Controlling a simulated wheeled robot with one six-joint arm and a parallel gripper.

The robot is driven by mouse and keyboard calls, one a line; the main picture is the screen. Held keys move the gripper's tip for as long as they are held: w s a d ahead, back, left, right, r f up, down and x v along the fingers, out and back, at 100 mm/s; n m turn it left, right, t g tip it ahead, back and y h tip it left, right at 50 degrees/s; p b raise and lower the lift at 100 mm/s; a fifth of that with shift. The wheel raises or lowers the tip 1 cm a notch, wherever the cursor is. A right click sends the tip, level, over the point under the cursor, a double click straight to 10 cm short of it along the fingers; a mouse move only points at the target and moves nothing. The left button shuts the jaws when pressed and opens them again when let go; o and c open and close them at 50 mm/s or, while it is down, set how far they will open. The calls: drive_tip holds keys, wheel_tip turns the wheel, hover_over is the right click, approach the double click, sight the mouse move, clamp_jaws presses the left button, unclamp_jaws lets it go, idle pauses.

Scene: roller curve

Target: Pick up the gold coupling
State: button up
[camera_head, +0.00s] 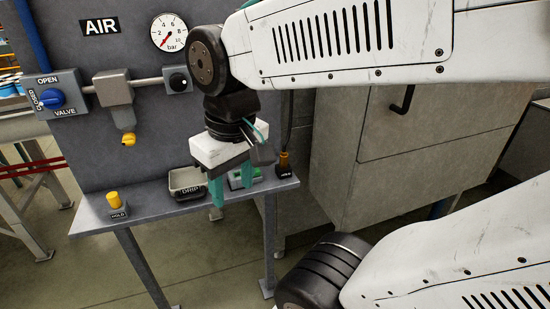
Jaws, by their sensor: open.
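A gold-brown coupling (284,161) stands upright in a dark labelled holder (284,172) at the right end of the grey shelf (150,205). A black hose (290,115) runs upward above it. My gripper (231,184) points down over the shelf, left of this coupling and apart from it. Its teal fingers are open, and I see nothing held between them. A yellow-gold cylinder (113,198) stands on a block marked HOLD (118,213) at the shelf's left end.
A grey tray marked DRIP (183,181) sits left of my gripper. A panel (140,55) with gauge (169,32), blue valve (52,98) and yellow-tipped filter (114,90) rises behind. A cabinet (430,120) stands right.

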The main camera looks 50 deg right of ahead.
drive_tip(key=w+d+m, duration=0.2)
drive_tip(key=w+d, duration=0.4)
drive_tip(key=m+g, duration=0.1)
drive_tip(key=m, duration=0.3)
hover_over(284, 152)
wheel_tip(284, 152, down, 6)
drive_tip(key=shift+w+f, duration=0.1)
drive_tip(key=shift+f, duration=0.05)
wheel_tip(284, 152, down, 6)
drive_tip(key=shift+d+f, duration=0.1)
drive_tip(key=shift+f, duration=0.65)
clamp_jaws()
